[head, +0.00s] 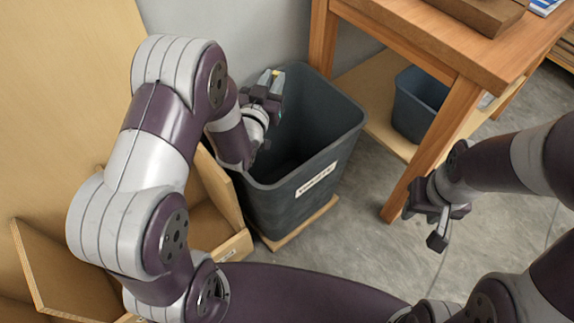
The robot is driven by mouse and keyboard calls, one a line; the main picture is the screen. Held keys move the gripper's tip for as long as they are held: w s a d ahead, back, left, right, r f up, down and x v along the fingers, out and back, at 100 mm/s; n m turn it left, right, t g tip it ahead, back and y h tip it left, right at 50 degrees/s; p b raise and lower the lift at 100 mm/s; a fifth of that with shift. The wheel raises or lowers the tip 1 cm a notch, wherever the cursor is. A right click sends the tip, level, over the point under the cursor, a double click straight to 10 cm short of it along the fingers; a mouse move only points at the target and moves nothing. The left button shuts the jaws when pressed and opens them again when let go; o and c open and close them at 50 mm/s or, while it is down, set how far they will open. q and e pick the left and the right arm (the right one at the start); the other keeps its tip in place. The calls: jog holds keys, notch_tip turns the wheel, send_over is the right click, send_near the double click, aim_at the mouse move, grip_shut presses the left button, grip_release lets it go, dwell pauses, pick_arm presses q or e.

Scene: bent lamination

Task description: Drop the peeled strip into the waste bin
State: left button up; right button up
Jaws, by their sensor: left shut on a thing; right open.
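The waste bin (285,208) is a dark grey, open-topped tub with a white label on its front wall. It stands in the middle of the head view, and the part of its inside that shows is dark. My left gripper (269,80) is at the bin's far left rim, above the opening, and is shut. The peeled strip in its jaws cannot be made out clearly; only small yellow and light-blue spots show at the fingers. My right gripper (437,226) is open and empty, to the right of the bin above the floor.
A wooden table (455,45) stands at the upper right, with a smaller grey bin (418,105) on its lower shelf. Plywood panels (60,110) stand on the left. The waste bin rests on a wooden base (300,226).

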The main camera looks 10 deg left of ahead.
pick_arm(q)
notch_tip(320, 180, down, 5)
jog(key=b, duration=0.3)
jog(key=shift+r, duration=0.1)
pick_arm(e)
notch_tip(320, 180, down, 4)
jog(key=shift+f, duration=0.1)
pick_arm(q)
jog(key=o, duration=0.9)
jog(key=shift+c, duration=0.2)
notch_tip(320, 180, up, 4)
jog(key=shift+r+p, duration=0.1)
jog(key=shift+p, duration=1.15)
jog(key=s+d+r+p, duration=0.2)
jog(key=d+r+p, duration=0.2)
jog(key=d, duration=0.7)
notch_tip(320, 180, up, 3)
jog(key=shift+s+d+f, duration=0.1)
jog(key=shift+s+d, duration=0.1)
jog(key=shift+s, duration=0.15)
pick_arm(e)
notch_tip(320, 180, up, 7)
